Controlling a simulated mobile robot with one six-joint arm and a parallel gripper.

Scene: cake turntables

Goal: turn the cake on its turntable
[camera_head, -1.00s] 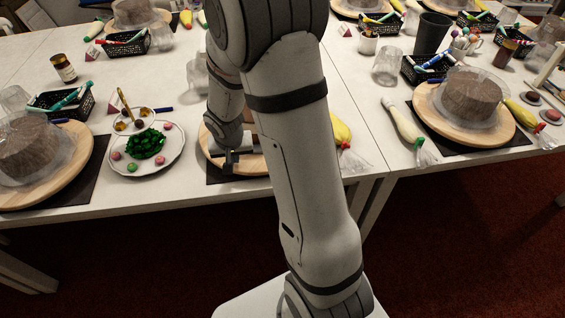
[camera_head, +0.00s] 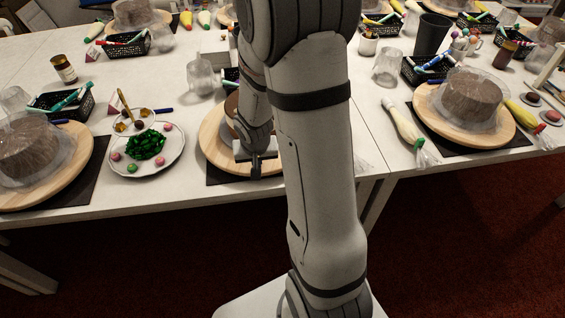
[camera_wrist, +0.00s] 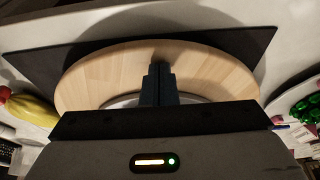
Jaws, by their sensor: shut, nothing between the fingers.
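The wooden turntable (camera_head: 212,145) stands on a dark mat near the front edge of the middle table. It also shows in the wrist view (camera_wrist: 92,78). The brown cake (camera_head: 231,104) sits on it, mostly hidden behind my arm; in the wrist view the gripper body covers nearly all of it. My gripper (camera_head: 257,172) is over the front part of the turntable. In the wrist view its two dark fingers (camera_wrist: 159,72) are together and empty, over the pale board near its rim. I cannot tell whether the fingertips touch the wood.
A white plate (camera_head: 176,163) with green and pink sweets lies to the left. Wrapped cakes on other turntables stand at far left (camera_head: 28,145) and right (camera_head: 471,97). A clear cup (camera_head: 200,80) stands behind. A yellow bag (camera_wrist: 30,108) is at the left in the wrist view.

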